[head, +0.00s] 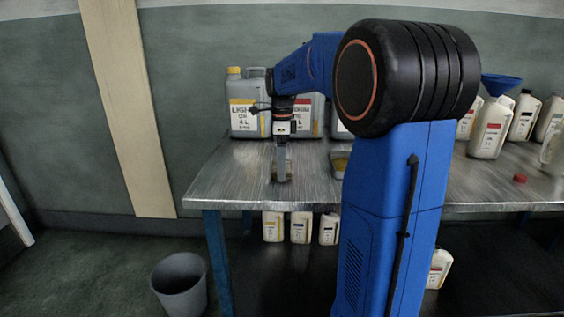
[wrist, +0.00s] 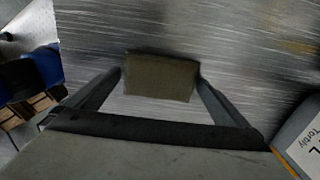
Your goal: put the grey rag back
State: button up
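The grey rag (wrist: 160,77) shows in the wrist view as a small olive-grey block between my fingertips, with bare metal tabletop around it. In the head view the rag (head: 282,173) is at the foot of my gripper (head: 281,165), at or just above the left part of the metal table (head: 228,180). My gripper (wrist: 160,75) points down, and both fingertips meet the rag's sides, so it looks shut on it. I cannot tell whether the rag touches the table.
A grey oil canister (head: 242,92) with a yellow cap stands behind my gripper. A shallow tray (head: 339,160) is to its right, partly hidden by my arm. White bottles (head: 490,128) and a red cap (head: 520,178) are on the right. A grey bin (head: 181,285) stands on the floor.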

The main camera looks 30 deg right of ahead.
jog(key=shift+r, duration=0.1)
notch_tip(320, 180, up, 12)
jog(key=s+a+f+n+t, duration=0.1)
jog(key=s+a+f+n, duration=0.1)
jog(key=s+a+n, duration=0.4)
jog(key=s+a+f+n+t, duration=0.2)
jog(key=s+a+f+n, duration=0.3)
jog(key=s+f+n, duration=0.4)
jog(key=s+a+f+n+t, duration=0.1)
jog(key=s+a+f+n, duration=0.3)
jog(key=s+f+n, duration=0.5)
jog(key=s, duration=0.6)
jog(key=shift+a+n+t, duration=0.4)
jog(key=shift+s, duration=0.1)
